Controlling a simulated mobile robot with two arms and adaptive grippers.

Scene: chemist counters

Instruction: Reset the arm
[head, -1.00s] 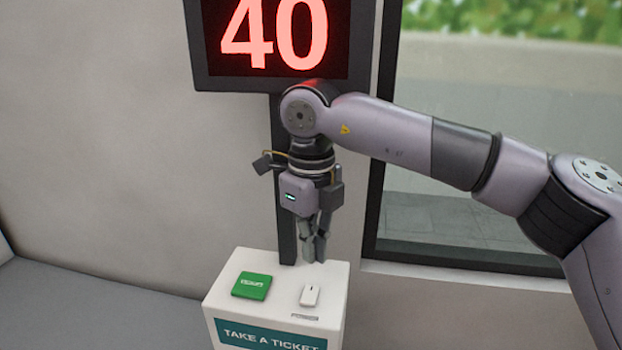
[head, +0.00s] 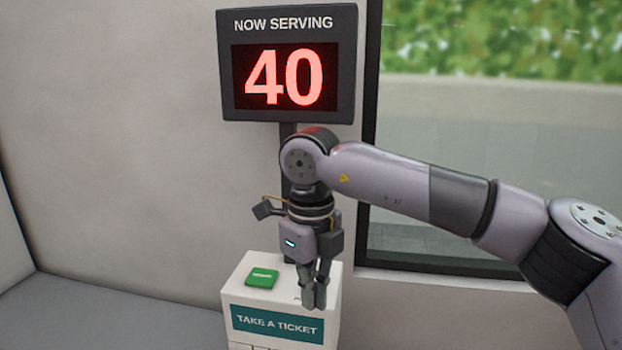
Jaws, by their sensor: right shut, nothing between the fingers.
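My right arm comes in from the right side of the head view and bends down at the wrist. My right gripper (head: 314,303) points downward, shut and empty, in front of the right part of the white ticket machine (head: 237,283). It hides part of the machine's top, where the white switch stood in view earlier. Whether the fingers touch the machine cannot be told. My left gripper is not in view.
A green button (head: 262,278) sits on the machine's top, left of the gripper. A teal "TAKE A TICKET" sign (head: 277,324) is on its front. A "NOW SERVING" display (head: 285,68) showing 40 stands behind on a dark post. A dark-framed window (head: 470,150) is at right.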

